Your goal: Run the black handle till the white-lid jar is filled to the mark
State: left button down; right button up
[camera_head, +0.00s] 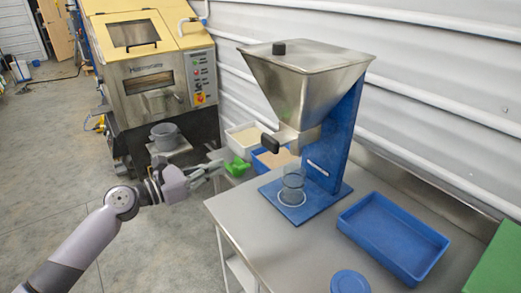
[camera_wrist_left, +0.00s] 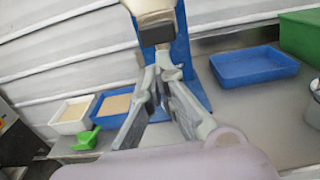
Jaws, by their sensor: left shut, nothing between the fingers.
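A steel hopper (camera_head: 305,85) on a blue stand has a black handle (camera_head: 269,143) at its outlet; the handle also shows in the wrist view (camera_wrist_left: 156,34). A clear open jar (camera_head: 292,186) stands below the outlet on the blue base; its fill level is too small to tell, and no white lid shows on it. My left gripper (camera_head: 220,165) is shut and empty, left of the handle and lower in the head view, apart from it. In the wrist view its fingertips (camera_wrist_left: 157,66) meet just below the handle. My right gripper is not in view.
A green scoop (camera_head: 237,167), a white bin (camera_head: 241,139) and a blue bin (camera_head: 262,165) of substrate lie behind the gripper. A blue tray (camera_head: 393,238) and blue round lid (camera_head: 349,282) are on the steel table (camera_head: 300,250). A yellow machine (camera_head: 150,60) stands behind.

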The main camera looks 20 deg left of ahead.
pick_arm(q)
jog(key=p, duration=0.4)
send_near(268, 144)
jog(key=x, duration=0.6)
jog(key=shift+w+d+f, duration=0.15)
jog(key=shift+f, duration=0.05)
jog(key=shift+w+d+f, duration=0.1)
jog(key=shift+w+d, duration=0.15)
jog(key=shift+w, duration=0.05)
jog(key=x, duration=0.3)
jog(key=shift+w+d, duration=0.15)
jog(key=shift+w, duration=0.05)
jog(key=shift+s, duration=0.1)
jog(key=shift+r, duration=0.3)
dwell(2.2)
